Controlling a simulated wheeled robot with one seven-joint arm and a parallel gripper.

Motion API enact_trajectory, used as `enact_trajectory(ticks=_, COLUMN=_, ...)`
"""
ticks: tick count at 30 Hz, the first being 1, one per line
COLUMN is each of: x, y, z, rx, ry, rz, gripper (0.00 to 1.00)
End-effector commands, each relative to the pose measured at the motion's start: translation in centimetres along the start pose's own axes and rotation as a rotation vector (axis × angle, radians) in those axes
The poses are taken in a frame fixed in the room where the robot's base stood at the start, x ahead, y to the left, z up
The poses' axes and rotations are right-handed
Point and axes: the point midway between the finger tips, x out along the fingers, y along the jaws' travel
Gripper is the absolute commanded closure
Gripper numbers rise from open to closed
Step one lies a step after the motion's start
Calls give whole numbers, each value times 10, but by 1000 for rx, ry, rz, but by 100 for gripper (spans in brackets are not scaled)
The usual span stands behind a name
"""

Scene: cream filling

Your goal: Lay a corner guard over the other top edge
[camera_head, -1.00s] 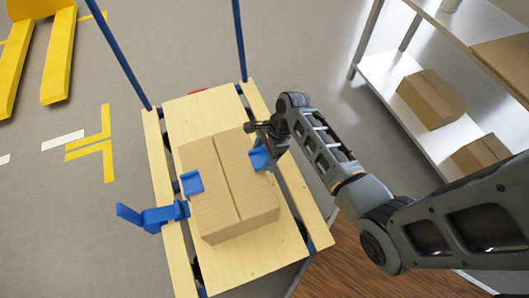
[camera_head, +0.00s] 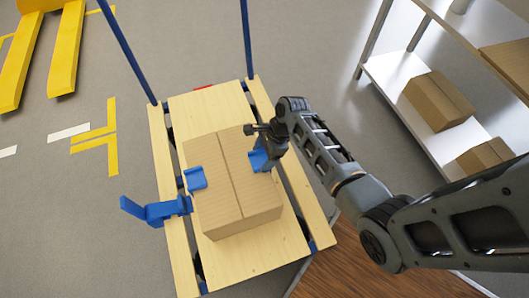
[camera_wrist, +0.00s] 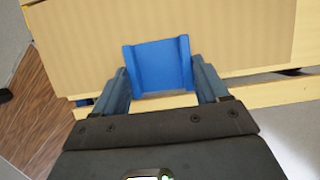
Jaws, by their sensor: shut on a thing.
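A cardboard box (camera_head: 235,195) sits on the wooden bed of a cart. One blue corner guard (camera_head: 195,179) lies over its left top edge. My gripper (camera_head: 264,152) is at the box's right top edge, shut on a second blue corner guard (camera_head: 257,161). In the wrist view this held guard (camera_wrist: 160,64) sits between the two fingers of my gripper (camera_wrist: 163,85), with its far part over the box top (camera_wrist: 75,50). Whether it touches the box is hard to tell.
The cart's wooden bed (camera_head: 215,102) has blue uprights at the back. A blue bracket (camera_head: 155,210) sticks out at its left side. A shelf rack (camera_head: 400,95) with cardboard boxes stands at right. Yellow forks (camera_head: 62,60) are at top left.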

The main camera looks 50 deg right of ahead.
Motion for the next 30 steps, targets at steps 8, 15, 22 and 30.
enact_trajectory(ticks=8, x=1, y=0, z=1, rx=0, ry=0, rz=0, gripper=25)
enact_trajectory(ticks=15, x=1, y=0, z=1, rx=0, ry=0, rz=0, gripper=2)
enact_trajectory(ticks=22, x=1, y=0, z=1, rx=0, ry=0, rz=0, gripper=0)
enact_trajectory(ticks=30, x=-29, y=0, z=2, rx=0, ry=0, rz=-2, gripper=0)
